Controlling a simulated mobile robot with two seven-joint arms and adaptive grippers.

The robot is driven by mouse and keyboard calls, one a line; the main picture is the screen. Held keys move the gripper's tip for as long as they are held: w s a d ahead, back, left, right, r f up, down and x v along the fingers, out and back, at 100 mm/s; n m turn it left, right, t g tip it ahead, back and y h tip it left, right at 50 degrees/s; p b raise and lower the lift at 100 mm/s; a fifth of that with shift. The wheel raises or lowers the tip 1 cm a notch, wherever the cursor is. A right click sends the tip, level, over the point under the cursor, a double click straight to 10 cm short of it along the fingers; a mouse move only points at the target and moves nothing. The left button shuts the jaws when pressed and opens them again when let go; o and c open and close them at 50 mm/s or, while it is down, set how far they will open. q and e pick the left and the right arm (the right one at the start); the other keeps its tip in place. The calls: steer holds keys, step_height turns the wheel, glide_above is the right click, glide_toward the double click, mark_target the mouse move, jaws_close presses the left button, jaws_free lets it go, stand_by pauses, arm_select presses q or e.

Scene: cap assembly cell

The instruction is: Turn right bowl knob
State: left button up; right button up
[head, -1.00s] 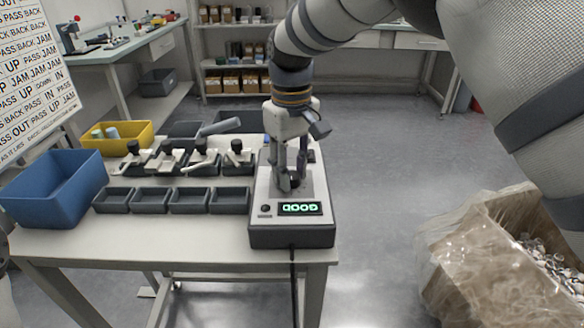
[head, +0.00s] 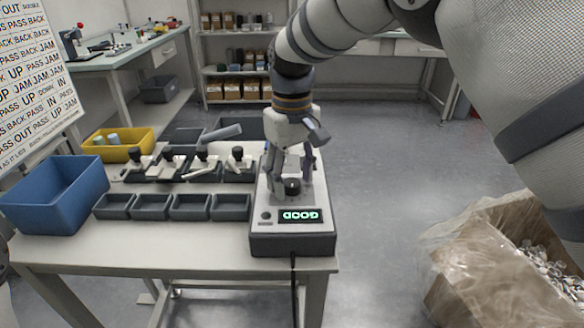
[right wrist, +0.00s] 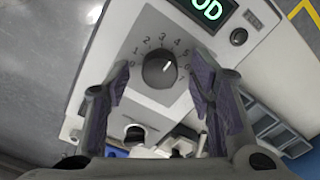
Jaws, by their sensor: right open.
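A dark round knob (head: 292,187) sits on top of the grey and white box (head: 265,225) at the right end of the table. In the right wrist view the knob (right wrist: 160,68) has a ring of printed numbers and a white mark pointing up and right. My right gripper (head: 291,182) is open, with one finger on each side of the knob. In the right wrist view the fingers (right wrist: 160,78) stand clear of the knob with gaps on both sides. I do not see my left gripper.
A lit green display (head: 300,216) reads GOOD. A second dark round part (right wrist: 135,133) is on the box. Small grey trays (head: 190,204), a blue bin (head: 52,195) and a yellow bin (head: 122,150) fill the table's left. A carton (head: 470,270) stands at right.

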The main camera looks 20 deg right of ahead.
mark_target(292, 182)
step_height(292, 182, up, 12)
steer(key=shift+f, duration=0.15)
